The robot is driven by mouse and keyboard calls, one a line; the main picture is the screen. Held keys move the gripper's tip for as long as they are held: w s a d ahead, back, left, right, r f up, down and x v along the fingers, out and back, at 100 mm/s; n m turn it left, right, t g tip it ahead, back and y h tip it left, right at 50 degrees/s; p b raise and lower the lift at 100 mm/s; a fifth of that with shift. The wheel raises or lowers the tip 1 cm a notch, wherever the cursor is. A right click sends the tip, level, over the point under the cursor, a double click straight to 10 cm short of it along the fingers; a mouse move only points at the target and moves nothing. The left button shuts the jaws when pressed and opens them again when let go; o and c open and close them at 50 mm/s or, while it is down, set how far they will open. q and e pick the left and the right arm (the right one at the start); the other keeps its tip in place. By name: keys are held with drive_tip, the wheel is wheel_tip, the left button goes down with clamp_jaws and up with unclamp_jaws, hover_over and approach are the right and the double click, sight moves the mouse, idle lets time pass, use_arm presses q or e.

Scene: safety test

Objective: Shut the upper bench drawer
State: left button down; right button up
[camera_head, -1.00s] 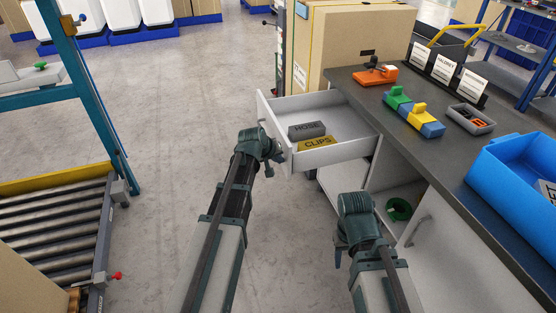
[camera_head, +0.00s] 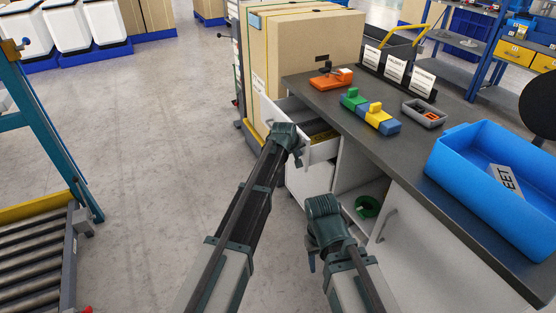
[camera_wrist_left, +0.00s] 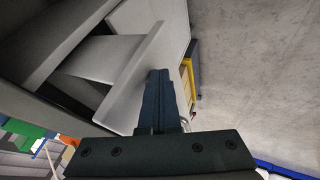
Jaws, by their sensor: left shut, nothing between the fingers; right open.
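The upper bench drawer (camera_head: 322,152) is light grey and stands partly out from the left side of the bench. My left gripper (camera_head: 299,152) is shut and empty at the outer face of the drawer front. In the left wrist view its shut fingers (camera_wrist_left: 160,98) lie against or very close to the drawer front panel (camera_wrist_left: 140,85); I cannot tell if they touch. My right gripper (camera_head: 311,258) is lower, in front of the bench and apart from the drawer; its fingers are mostly hidden.
The dark bench top (camera_head: 365,145) carries an orange tool (camera_head: 331,79), green, yellow and blue blocks, a small grey tray (camera_head: 424,114) and a blue bin (camera_head: 490,185). A large carton (camera_head: 310,55) stands behind the drawer. A roller conveyor (camera_head: 35,255) is at left; floor between is clear.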

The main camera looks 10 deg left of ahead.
sight(319, 144)
use_arm(q)
drive_tip(key=w+d, duration=0.2)
drive_tip(key=d, duration=0.1)
drive_tip(key=w+d, duration=0.3)
drive_tip(key=d, duration=0.1)
drive_tip(key=w+d, duration=0.3)
drive_tip(key=d, duration=0.1)
drive_tip(key=shift+d, duration=0.4)
drive_tip(key=shift+w+d+r, duration=0.1)
drive_tip(key=shift+d, duration=0.05)
drive_tip(key=shift+s+a, duration=0.35)
drive_tip(key=shift+a, duration=0.05)
drive_tip(key=s+a, duration=0.2)
drive_tip(key=a, duration=0.1)
drive_tip(key=shift+s+a+r+p, duration=0.15)
drive_tip(key=shift+s+r+p, duration=0.05)
drive_tip(key=shift+p, duration=0.1)
drive_tip(key=p+v, duration=0.7)
drive_tip(key=v, duration=0.2)
drive_tip(key=shift+s+r, duration=0.1)
drive_tip(key=shift+s, duration=0.05)
